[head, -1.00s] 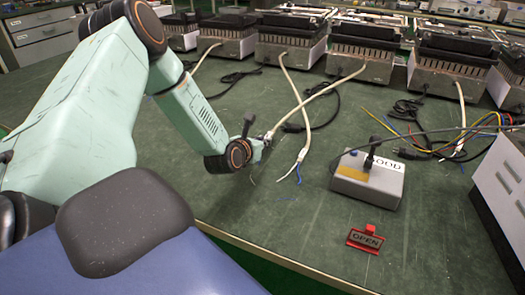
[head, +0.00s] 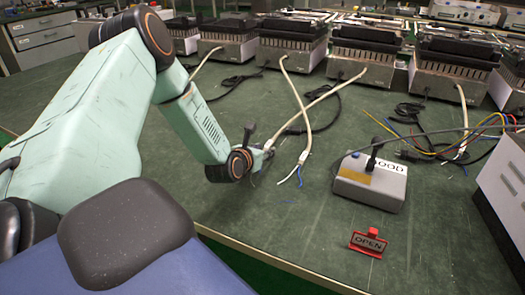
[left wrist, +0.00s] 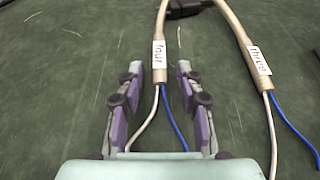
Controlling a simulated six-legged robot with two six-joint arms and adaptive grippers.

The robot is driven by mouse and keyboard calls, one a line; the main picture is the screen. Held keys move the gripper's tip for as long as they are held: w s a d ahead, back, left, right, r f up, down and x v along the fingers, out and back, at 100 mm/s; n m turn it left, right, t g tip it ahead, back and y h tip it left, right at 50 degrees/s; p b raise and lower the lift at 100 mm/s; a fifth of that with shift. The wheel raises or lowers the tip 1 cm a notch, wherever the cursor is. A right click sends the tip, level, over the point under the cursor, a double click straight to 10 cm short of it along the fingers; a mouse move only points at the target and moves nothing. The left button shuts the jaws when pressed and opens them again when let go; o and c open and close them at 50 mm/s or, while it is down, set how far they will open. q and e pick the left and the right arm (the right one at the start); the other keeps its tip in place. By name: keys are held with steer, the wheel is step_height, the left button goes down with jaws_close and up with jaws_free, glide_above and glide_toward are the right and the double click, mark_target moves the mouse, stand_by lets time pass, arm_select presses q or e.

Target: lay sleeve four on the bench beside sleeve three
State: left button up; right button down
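Sleeve four (left wrist: 159,54) is a cream cable sleeve with a "four" label, with a white and a blue wire coming out of its end. My left gripper (left wrist: 159,75) is open, with one purple-and-grey finger on each side of the sleeve's end and a gap to each. In the head view the left gripper (head: 264,150) is low over the bench, and its fingers are small there. Sleeve three (left wrist: 259,60), labelled "three", lies to the right of sleeve four; it also shows in the head view (head: 304,156). My right gripper is not in view.
The green bench (head: 285,230) is clear in front of the sleeves. Several heater units (head: 293,50) line the back. The two cream cables cross behind the sleeves.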

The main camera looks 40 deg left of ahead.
arm_select(q)
steer(key=shift+r, duration=0.2)
steer(key=p+v, duration=0.6)
steer(key=v, duration=0.6)
steer(key=shift+p, duration=0.3)
stand_by(1.0)
